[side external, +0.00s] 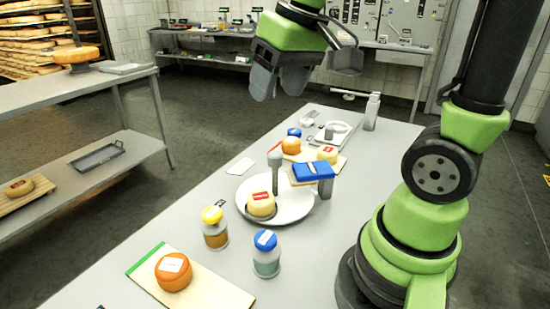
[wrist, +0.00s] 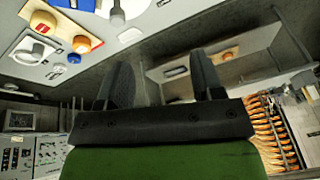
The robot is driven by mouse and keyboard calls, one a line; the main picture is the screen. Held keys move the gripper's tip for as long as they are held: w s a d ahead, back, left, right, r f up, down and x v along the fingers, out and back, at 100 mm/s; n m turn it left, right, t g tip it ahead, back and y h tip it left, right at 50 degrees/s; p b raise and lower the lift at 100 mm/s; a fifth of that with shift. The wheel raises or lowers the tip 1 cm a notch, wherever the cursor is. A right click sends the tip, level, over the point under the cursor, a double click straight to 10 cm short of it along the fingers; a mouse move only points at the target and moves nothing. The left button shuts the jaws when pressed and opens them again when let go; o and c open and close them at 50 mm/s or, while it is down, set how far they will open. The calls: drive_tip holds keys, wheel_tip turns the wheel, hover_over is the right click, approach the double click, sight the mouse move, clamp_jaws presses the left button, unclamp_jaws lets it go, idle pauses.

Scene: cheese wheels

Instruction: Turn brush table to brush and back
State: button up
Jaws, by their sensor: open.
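The brush table appears to be the round white plate (side external: 298,205) in the middle of the work table. A pale yellow cheese wheel (side external: 261,205) with a red label lies on it, toward the front left. A grey upright post (side external: 275,175) stands close behind that cheese. A blue-topped block (side external: 312,171), perhaps the brush, sits on a grey support at the plate's back right edge. My gripper (side external: 279,85) is high above the far left side of the table, open and empty. In the wrist view its dark fingers (wrist: 163,78) are apart with nothing between them.
An orange cheese (side external: 173,272) lies on a front board (side external: 215,288). A yellow-capped jar (side external: 215,228) and a blue-capped jar (side external: 266,254) stand before the plate. Behind it are more cheeses (side external: 291,145), a scale (side external: 338,130) and a bottle (side external: 372,111). A side bench (side external: 70,90) is at left.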

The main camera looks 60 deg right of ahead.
sight(275, 153)
drive_tip(key=w+d+f+g, duration=0.1)
drive_tip(key=w+d+f, duration=0.1)
drive_tip(key=d+f, duration=0.1)
drive_tip(key=w+d+f+g, duration=0.1)
drive_tip(key=w+d+f, duration=0.1)
drive_tip(key=d+f, duration=0.1)
drive_tip(key=w+d+f+n+g, duration=0.1)
drive_tip(key=w+d+f, duration=0.1)
drive_tip(key=d+f, duration=0.1)
drive_tip(key=shift+g, duration=0.4)
wheel_tip(275, 153, down, 10)
clamp_jaws()
